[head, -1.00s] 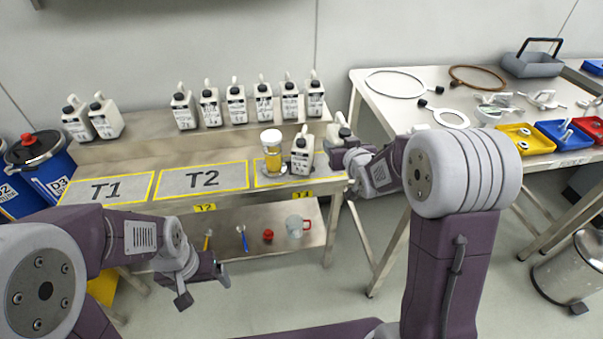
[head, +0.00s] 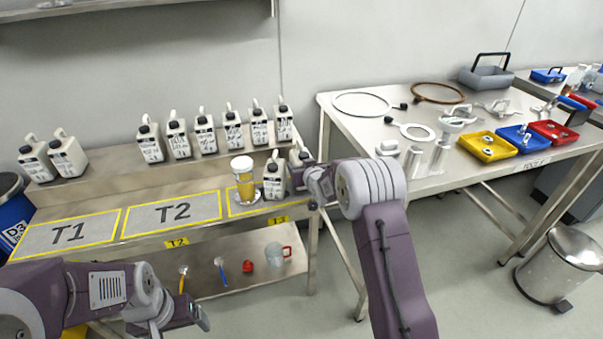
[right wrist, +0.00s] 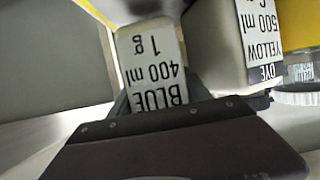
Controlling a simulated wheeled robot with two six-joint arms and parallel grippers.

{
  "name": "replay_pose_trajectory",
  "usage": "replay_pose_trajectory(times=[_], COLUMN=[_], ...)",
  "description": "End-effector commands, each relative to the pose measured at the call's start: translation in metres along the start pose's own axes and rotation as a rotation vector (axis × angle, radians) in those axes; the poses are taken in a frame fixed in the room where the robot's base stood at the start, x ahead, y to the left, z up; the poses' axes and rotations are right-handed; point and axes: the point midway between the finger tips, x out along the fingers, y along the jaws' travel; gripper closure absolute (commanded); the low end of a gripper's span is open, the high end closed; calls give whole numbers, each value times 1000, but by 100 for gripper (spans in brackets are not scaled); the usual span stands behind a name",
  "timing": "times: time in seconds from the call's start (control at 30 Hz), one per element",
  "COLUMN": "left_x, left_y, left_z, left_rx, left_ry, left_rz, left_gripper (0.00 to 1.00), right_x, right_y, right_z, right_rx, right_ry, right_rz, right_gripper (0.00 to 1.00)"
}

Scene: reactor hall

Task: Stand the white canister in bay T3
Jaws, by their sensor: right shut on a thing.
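My right gripper (right wrist: 165,104) is shut on a white canister (right wrist: 150,52) labelled BLUE 400 ml. In the head view, the held canister (head: 297,155) is partly hidden by another canister and my right gripper (head: 300,172), at the right end of the bench. Bay T3 (head: 236,208) is a yellow-outlined area. A second white canister (head: 274,180), labelled YELLOW 500 ml in the right wrist view (right wrist: 262,40), and a white-lidded jar of yellow liquid (head: 244,184) stand there. I cannot tell whether the held canister touches the bench. My left gripper (head: 202,318) is low, before the bench, its fingers barely visible.
Bays T1 (head: 68,236) and T2 (head: 172,213) look empty. Several white canisters (head: 205,134) line the raised back shelf. A lower shelf holds a red-handled jug (head: 277,255). A steel table (head: 355,125) with rings and trays stands at right, past a narrow gap.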

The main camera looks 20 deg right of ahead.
Motion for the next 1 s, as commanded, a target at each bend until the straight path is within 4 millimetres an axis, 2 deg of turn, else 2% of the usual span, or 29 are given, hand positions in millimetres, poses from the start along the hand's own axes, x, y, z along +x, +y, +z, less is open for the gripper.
replay_pose_trajectory(times=[0.03,0.1,0.47,0.5,0.83,1.0], left_x=[6,8,11,9,4,2], left_y=[0,0,0,0,0,0], left_z=[1,1,1,1,0,0], left_rx=[0,0,0,0,0,0], left_ry=[0,0,0,0,0,0], left_rz=[0,0,0,0,0,0], left_gripper=[16,16,16,16,16,16], right_x=[5,8,10,9,7,-16], right_y=[0,0,0,0,0,0], right_z=[13,20,23,23,17,18], right_rx=[1,1,0,0,0,0], right_ry=[-1,1,3,-1,0,-2], right_rz=[0,0,0,0,0,1], right_gripper=[100,100,100,35,35,35])
